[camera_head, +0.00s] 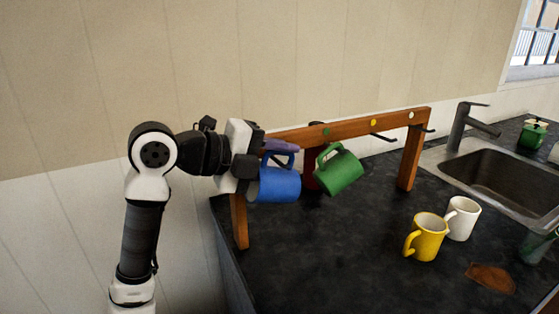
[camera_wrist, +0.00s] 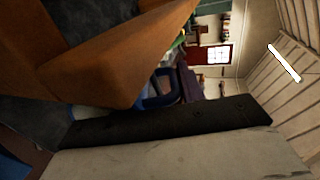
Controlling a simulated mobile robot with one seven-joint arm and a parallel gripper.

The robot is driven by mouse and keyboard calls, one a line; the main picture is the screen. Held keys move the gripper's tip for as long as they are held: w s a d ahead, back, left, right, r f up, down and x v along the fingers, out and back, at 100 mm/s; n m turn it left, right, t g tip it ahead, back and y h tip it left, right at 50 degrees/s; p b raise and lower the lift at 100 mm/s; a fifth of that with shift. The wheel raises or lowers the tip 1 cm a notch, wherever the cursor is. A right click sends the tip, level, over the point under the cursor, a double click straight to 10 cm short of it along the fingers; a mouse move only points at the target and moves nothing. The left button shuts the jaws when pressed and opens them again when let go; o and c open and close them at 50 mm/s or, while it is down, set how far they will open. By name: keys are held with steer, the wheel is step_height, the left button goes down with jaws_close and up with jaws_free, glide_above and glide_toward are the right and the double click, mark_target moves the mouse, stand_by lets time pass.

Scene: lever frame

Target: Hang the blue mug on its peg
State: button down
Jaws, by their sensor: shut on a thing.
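The blue mug (camera_head: 280,185) is at the left end of the wooden peg rack (camera_head: 350,127), its handle turned up towards the beam. My gripper (camera_head: 250,170) is shut on it from the left. In the wrist view a blue part (camera_wrist: 158,92) shows beyond a dark finger (camera_wrist: 170,122); the grip itself is hidden. Whether the mug touches a peg cannot be told, since my gripper and a purple thing (camera_head: 281,145) cover that end of the beam. A green mug (camera_head: 340,171) hangs tilted by its handle below the green dot.
Bare pegs (camera_head: 383,137) show below the yellow and white dots. A dark red thing (camera_head: 312,180) is behind the green mug. The sink (camera_head: 505,168) is far right.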

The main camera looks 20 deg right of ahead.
steer(key=shift+w+d+f+b, duration=0.1)
steer(key=shift+d+f+b, duration=0.45)
steer(key=shift+f, duration=0.15)
stand_by(0.5)
stand_by(0.5)
steer(key=c, duration=0.8)
jaws_free()
